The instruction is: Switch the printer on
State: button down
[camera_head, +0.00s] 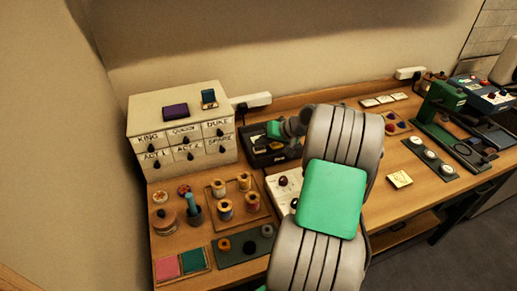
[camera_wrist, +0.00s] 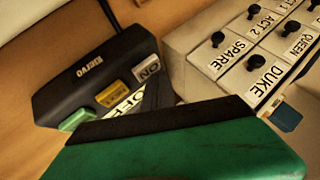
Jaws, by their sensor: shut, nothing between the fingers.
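A dark box-shaped device (camera_wrist: 75,70), which looks like the printer, fills the left of the wrist view; its small white lettering is hard to read. On its near edge sit a pale key (camera_wrist: 147,66) marked ON, a yellow key (camera_wrist: 113,94) and a green key (camera_wrist: 78,118). A white strip marked OFF (camera_wrist: 122,106) is partly hidden by my gripper. My gripper (camera_wrist: 156,92) is shut and empty, its dark fingertips close beside the ON key; I cannot tell whether they touch. In the head view the black device (camera_head: 258,158) is partly covered by my gripper (camera_head: 268,136).
A cream drawer cabinet (camera_head: 180,128) with labelled drawers stands just left of the device, close to my gripper. Thread spools on a wooden tray (camera_head: 250,207) and a white panel with knobs (camera_head: 276,196) lie in front. A green machine (camera_head: 440,100) stands at right.

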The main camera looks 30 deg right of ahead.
aim_at(262, 149)
jog(key=shift+f+b, duration=0.3)
jog(key=shift+f, duration=0.2)
jog(key=shift+r, duration=0.1)
dwell(0.3)
jog(key=shift+r+p, duration=0.7)
jog(key=shift+r, duration=0.15)
jog(key=shift+r+p, duration=2.05)
jog(key=shift+r, duration=0.95)
